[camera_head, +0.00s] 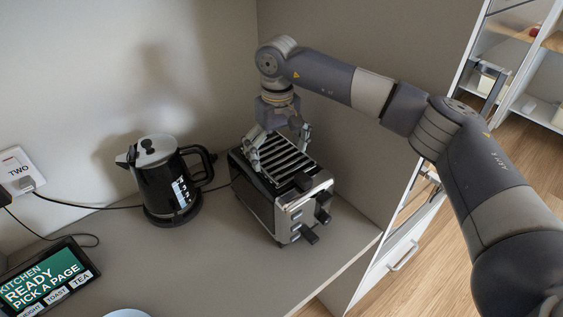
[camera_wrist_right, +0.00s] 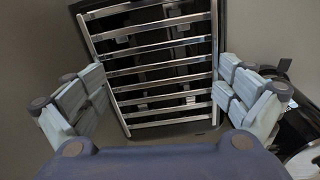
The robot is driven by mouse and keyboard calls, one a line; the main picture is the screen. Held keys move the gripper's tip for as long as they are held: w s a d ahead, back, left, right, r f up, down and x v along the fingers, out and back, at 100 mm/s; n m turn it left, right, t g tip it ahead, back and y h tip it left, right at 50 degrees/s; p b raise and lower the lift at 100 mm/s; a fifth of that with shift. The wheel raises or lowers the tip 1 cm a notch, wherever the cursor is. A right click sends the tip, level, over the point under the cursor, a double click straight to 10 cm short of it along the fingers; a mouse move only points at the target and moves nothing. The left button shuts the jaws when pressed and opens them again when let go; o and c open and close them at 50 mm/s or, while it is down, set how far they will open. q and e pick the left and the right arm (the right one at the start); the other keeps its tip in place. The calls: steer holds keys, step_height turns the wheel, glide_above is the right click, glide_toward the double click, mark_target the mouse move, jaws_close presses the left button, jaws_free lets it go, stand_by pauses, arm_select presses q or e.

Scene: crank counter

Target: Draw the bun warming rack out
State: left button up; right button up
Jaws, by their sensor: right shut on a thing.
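The bun warming rack (camera_head: 284,167) is a set of parallel metal bars at the top of the black and chrome toaster (camera_head: 283,210). In the right wrist view the rack (camera_wrist_right: 150,26) fills the middle, with the dark toaster slots below it. My right gripper (camera_head: 278,148) reaches down from above and is shut on the rack. Its fingers (camera_wrist_right: 162,84) sit at the rack's two long sides. I cannot tell whether the rack rests on the toaster or is slightly raised. My left gripper is not in view.
A black kettle (camera_head: 165,178) stands left of the toaster, with its cord behind. A tablet screen (camera_head: 48,281) lies at the front left, near a wall socket (camera_head: 18,170). Walls (camera_head: 345,130) close the back and right.

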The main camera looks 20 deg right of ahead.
mark_target(278, 158)
steer(key=shift+s+f, duration=0.15)
steer(key=shift+f, duration=0.1)
steer(key=shift+w+r+p, duration=0.25)
steer(key=shift+r+p, duration=0.3)
steer(key=shift+r, duration=0.3)
steer(key=shift+r+p, duration=1.2)
steer(key=shift+r, duration=1.1)
